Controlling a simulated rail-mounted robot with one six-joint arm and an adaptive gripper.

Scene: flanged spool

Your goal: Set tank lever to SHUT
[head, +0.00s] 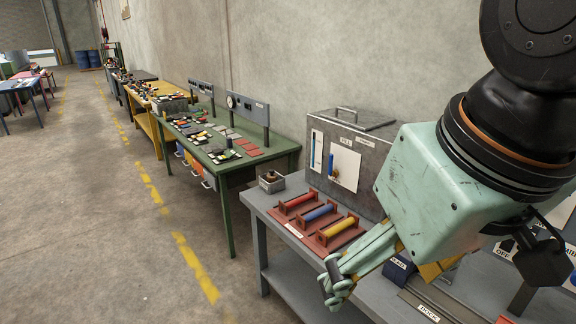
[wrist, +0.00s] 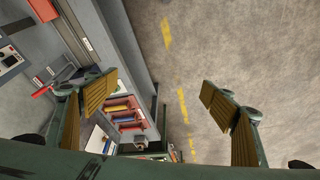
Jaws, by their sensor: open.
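The tank (head: 380,142) is a grey metal box with a handled lid, on the grey bench at the wall. Its front has a white plate (head: 346,170) with a small lever (head: 332,166), blue with an orange part, near the plate's left edge. Small labels sit above the plate; I cannot read them surely, nor which setting the lever is at. My gripper (head: 336,283) is in front of the bench's near edge, to the lower right of the lever and apart from it. In the wrist view my gripper (wrist: 163,100) is open and empty between its yellow-padded fingers.
A red rack (head: 318,219) with red, blue and yellow rollers lies on the grey bench (head: 262,204) before the tank. A small grey box (head: 271,182) stands at its left end. A green bench (head: 229,171) stands further left. The floor (head: 110,240) is clear.

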